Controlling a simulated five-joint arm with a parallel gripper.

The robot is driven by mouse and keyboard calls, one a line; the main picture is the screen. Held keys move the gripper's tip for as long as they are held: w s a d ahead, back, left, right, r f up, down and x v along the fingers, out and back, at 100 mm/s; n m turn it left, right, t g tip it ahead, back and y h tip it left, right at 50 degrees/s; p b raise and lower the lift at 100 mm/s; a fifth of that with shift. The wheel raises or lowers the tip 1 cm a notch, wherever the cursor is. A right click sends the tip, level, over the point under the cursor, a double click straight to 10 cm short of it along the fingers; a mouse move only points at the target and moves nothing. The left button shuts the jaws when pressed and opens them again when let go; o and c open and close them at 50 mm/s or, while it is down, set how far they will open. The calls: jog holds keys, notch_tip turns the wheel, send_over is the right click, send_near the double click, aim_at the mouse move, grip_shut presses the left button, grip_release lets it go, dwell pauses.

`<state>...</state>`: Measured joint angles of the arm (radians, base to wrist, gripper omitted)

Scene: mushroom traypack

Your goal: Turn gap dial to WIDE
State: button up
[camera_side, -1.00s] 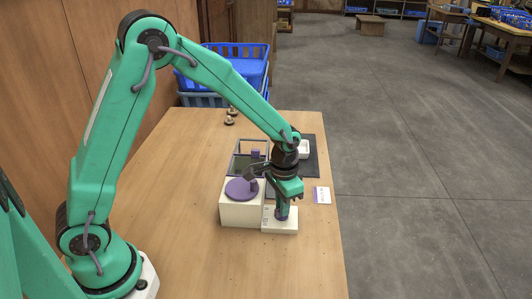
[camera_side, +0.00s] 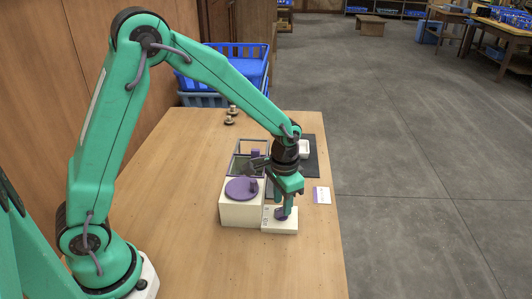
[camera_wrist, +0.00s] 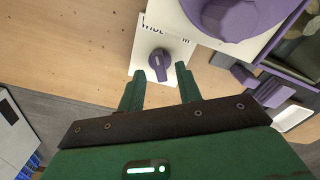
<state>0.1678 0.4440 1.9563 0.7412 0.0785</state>
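The gap dial (camera_wrist: 159,64) is a small purple knob with a raised grip on a white panel (camera_wrist: 182,52). Part of a "WIDE" label (camera_wrist: 155,28) shows on the panel beyond the dial. The knob's pointing direction is hard to tell. My gripper (camera_wrist: 161,70) is open, with its two green fingers apart on either side of the dial's near end in the wrist view. I see no finger clearly touching it. In the side view, my gripper (camera_side: 287,208) is low over the white panel, with the purple dial (camera_side: 281,214) partly hidden behind it.
A cream box with a purple disc (camera_side: 241,189) stands left of the panel. Behind it is a framed, dark-floored bin (camera_side: 240,165). A white tray (camera_side: 304,148) sits on a dark mat (camera_side: 312,165). A small label card (camera_side: 321,195) lies right. The table front is clear.

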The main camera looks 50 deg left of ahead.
aim_at(280, 208)
notch_tip(280, 208, up, 6)
jog(key=shift+r, duration=0.3)
dwell(0.4)
jog(key=s+a+r+n+t, duration=0.1)
jog(key=s+a+r+t, duration=0.1)
jog(key=s+r, duration=0.4)
jog(key=s+a+r+n+t, duration=0.1)
jog(key=s+a+r+t, duration=0.2)
jog(key=s, duration=1)
jog(key=shift+s+a+r+n+t, duration=0.15)
jog(key=shift+a+r+n+t, duration=0.2)
jog(key=shift+a+r, duration=1.2)
jog(key=shift+d+r, duration=0.5)
